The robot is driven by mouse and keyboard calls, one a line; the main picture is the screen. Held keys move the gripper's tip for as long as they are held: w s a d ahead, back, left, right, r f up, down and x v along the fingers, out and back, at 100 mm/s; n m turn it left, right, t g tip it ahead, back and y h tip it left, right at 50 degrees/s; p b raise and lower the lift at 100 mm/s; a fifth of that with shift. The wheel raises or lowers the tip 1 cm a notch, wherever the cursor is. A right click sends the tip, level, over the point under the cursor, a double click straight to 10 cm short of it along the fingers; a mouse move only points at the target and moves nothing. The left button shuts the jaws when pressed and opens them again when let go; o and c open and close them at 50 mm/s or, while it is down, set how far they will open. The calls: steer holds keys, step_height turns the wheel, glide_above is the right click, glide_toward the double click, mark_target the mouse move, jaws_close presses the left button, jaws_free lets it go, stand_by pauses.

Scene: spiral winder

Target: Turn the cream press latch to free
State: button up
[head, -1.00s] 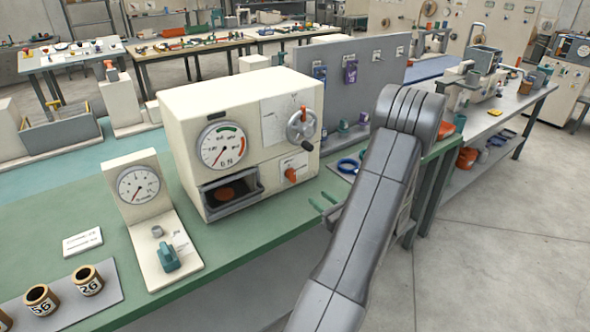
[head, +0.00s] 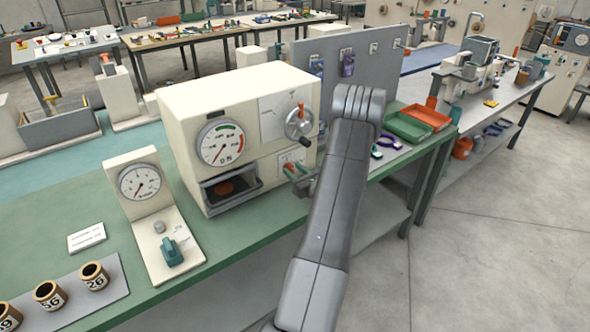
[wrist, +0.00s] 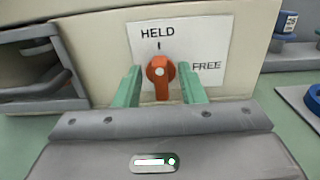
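The cream press (head: 240,125) stands on the green bench with a dial gauge, a handwheel and an open drawer-like slot on its front. Its orange latch knob (wrist: 161,73) sits on a white plate marked HELD above and FREE to the right. A short dark mark shows between the knob and HELD, and the knob's narrow part hangs downward. My gripper (wrist: 161,75) has its green fingers on either side of the knob, with small gaps visible, so it looks open around it.
A smaller cream gauge stand (head: 141,185) with a teal knob is left of the press. A plate with several numbered cups is at the lower left. Green and orange trays (head: 428,115) lie right of my arm. A grey pegboard (head: 345,75) stands behind.

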steer(key=shift+w, duration=0.1)
jaws_close()
steer(key=shift+m+b, duration=0.3)
steer(key=shift+m, duration=0.1)
steer(key=m+b, duration=0.2)
steer(key=m, duration=0.1)
steer(key=shift+w+d+f+m, duration=0.1)
steer(key=shift+w+d+m, duration=0.05)
steer(key=shift+m, duration=0.15)
steer(key=m, duration=0.4)
steer(key=shift+w+d+f+m+b, duration=0.1)
steer(key=shift+d+m+b, duration=0.1)
steer(key=shift+m+b, duration=0.1)
steer(key=m, duration=0.4)
steer(key=shift+w+d+f, duration=0.1)
steer(key=shift+f+m+p, duration=0.15)
steer(key=shift+m+p, duration=0.15)
steer(key=shift+m, duration=0.95)
steer(key=shift+f+m+p, duration=0.15)
steer(key=shift+m+p, duration=0.15)
steer(key=shift+m, duration=0.95)
